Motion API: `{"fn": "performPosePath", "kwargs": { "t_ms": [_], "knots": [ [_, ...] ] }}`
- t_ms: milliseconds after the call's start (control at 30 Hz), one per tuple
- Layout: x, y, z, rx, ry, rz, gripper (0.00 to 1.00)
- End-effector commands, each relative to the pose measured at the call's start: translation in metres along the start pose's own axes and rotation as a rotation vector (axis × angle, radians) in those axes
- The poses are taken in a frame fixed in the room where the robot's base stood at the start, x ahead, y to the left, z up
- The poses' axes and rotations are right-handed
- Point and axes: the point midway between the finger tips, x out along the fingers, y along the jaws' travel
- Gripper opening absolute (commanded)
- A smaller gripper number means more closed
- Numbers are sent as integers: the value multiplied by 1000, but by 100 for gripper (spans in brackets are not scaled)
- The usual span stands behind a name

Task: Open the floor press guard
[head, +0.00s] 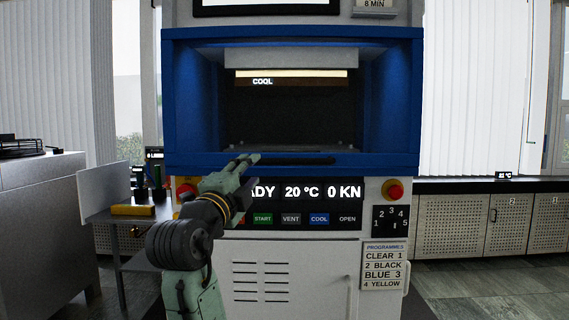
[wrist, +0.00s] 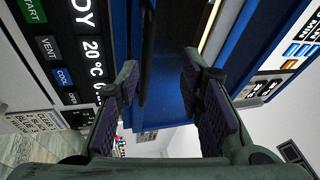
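The floor press (head: 390,120) stands straight ahead, with a blue front frame around a dark window. The guard's black handle bar (head: 300,161) runs level along the frame's lower edge, so the guard looks down. My gripper (head: 248,159) is in front of the handle's left part, which it partly hides. In the wrist view, my gripper (wrist: 160,78) is open and empty, its padded fingers spread. The black bar (wrist: 148,50) shows in the gap between the fingers, nearer the left one. I cannot tell whether either finger touches it.
Below the handle is a display panel (head: 300,191) with buttons for start, vent, cool and open. A red button (head: 393,190) is at its right. A small side table (head: 118,217) with a yellow-based item (head: 133,209) stands left. White cabinets (head: 460,225) stand right.

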Motion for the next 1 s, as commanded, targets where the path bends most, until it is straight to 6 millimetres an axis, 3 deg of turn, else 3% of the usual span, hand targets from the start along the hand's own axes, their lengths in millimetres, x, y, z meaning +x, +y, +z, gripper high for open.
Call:
{"fn": "performPosePath", "kwargs": {
  "t_ms": [33, 100, 200, 367, 700, 1000],
  "knots": [
    [9, 6, -18, 43, 51, 37, 35],
    [16, 13, -33, 88, 98, 71, 35],
    [23, 16, -41, 114, 123, 88, 35],
    [44, 17, -44, 113, 125, 88, 35],
    [105, 22, -50, 111, 121, 87, 35],
    [124, 26, -51, 113, 118, 85, 35]
  ]
}}
